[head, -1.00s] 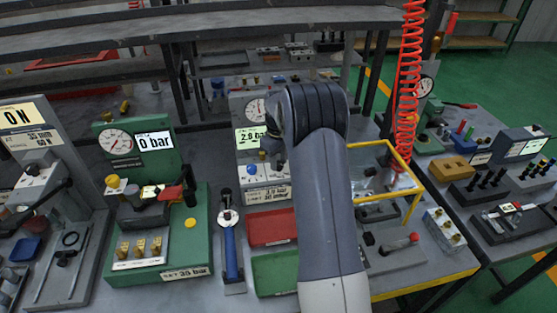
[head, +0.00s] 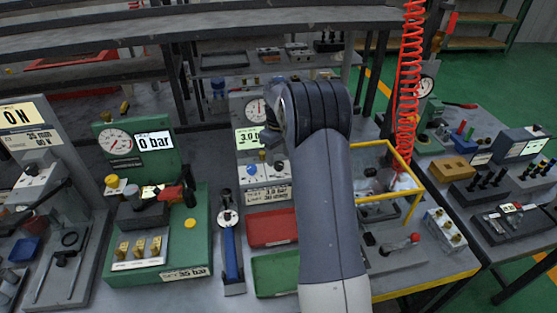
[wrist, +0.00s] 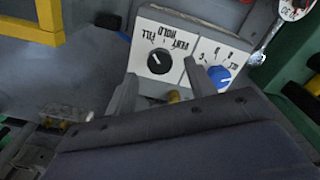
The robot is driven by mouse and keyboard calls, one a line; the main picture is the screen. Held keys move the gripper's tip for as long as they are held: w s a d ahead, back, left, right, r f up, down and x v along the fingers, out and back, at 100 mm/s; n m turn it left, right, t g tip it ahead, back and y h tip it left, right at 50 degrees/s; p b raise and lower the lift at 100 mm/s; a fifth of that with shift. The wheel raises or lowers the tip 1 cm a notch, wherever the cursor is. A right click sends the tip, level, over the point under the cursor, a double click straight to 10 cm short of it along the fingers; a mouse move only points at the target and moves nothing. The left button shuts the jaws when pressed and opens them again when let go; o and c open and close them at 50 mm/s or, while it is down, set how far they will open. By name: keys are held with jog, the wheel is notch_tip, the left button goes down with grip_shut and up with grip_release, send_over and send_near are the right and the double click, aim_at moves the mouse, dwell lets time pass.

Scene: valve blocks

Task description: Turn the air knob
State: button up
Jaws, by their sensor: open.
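The air unit's blue knob (head: 252,170) is on a white panel below a display reading about 3.0 bar (head: 248,138) and a round gauge (head: 256,109). In the wrist view the blue knob (wrist: 219,75), marked AIR, shows upside down. A black knob (wrist: 158,62) with FILL, VENT and HOLD marks is beside it. My gripper (wrist: 160,85) is open and empty. Its two grey fingers reach toward the panel, with the blue knob just right of the right finger in the picture; contact cannot be made out. In the head view my arm hides most of my gripper.
A green press unit reading 0 bar (head: 155,141) and a blue-handled tool (head: 231,255) stand to the left. Red (head: 271,228) and green (head: 275,273) trays lie in front. A yellow frame (head: 408,160) and red coiled hose (head: 408,90) are close on the right.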

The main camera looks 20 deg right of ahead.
aim_at(279, 164)
notch_tip(279, 164, up, 8)
jog(key=shift+r, duration=0.15)
dwell(0.4)
notch_tip(279, 164, down, 11)
jog(key=shift+p, duration=0.3)
jog(key=shift+r, duration=0.15)
dwell(0.3)
